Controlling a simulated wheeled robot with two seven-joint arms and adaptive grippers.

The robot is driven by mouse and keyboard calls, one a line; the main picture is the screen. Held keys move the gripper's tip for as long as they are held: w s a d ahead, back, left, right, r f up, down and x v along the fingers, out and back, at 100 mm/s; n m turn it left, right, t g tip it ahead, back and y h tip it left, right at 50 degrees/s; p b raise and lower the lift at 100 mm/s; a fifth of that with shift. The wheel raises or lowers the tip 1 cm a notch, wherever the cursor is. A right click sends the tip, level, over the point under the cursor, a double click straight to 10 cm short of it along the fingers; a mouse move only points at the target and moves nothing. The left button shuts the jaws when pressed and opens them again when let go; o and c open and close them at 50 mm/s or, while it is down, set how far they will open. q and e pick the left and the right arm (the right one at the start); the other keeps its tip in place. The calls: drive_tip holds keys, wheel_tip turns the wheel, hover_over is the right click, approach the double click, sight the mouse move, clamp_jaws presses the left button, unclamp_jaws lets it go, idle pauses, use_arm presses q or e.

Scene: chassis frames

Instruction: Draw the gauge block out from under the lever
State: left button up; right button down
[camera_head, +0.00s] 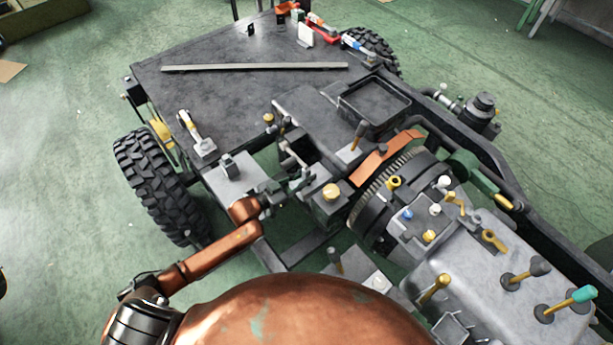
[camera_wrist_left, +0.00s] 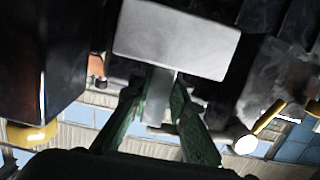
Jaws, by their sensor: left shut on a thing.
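My left gripper (camera_head: 300,182) reaches in from the lower left, among dark brackets near the middle of the chassis. In the left wrist view its green fingers (camera_wrist_left: 160,112) are shut on a narrow pale grey piece (camera_wrist_left: 159,97), which looks like part of the gauge block. A wide light grey block face (camera_wrist_left: 175,40) is just beyond it; I cannot tell whether the two are joined. In the head view the held piece is too small and covered to make out. I cannot tell for sure which part is the lever over it. My right gripper is not in view.
A copper-coloured strip (camera_head: 385,158) and a toothed wheel (camera_head: 385,190) are right of the gripper. A grey housing (camera_head: 470,265) with several knobs fills the lower right. The dark deck (camera_head: 225,100) holds a long bar (camera_head: 255,67). A tyre (camera_head: 155,190) is at left.

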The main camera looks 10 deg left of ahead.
sight(304, 178)
use_arm(q)
clamp_jaws()
drive_tip(key=shift+s+a, duration=0.1)
drive_tip(key=shift+s, duration=0.05)
drive_tip(key=shift+s+a+p, duration=0.45)
drive_tip(key=shift+s, duration=0.15)
drive_tip(key=shift+s+a, duration=0.1)
drive_tip(key=shift+s+a, duration=0.15)
drive_tip(key=shift+s+a+p, duration=0.2)
drive_tip(key=shift+s+p, duration=0.1)
drive_tip(key=shift+p, duration=0.05)
drive_tip(key=shift+s+a, duration=0.2)
drive_tip(key=shift+s, duration=0.05)
drive_tip(key=shift+s+a+p, duration=0.25)
drive_tip(key=shift+s+p, duration=0.05)
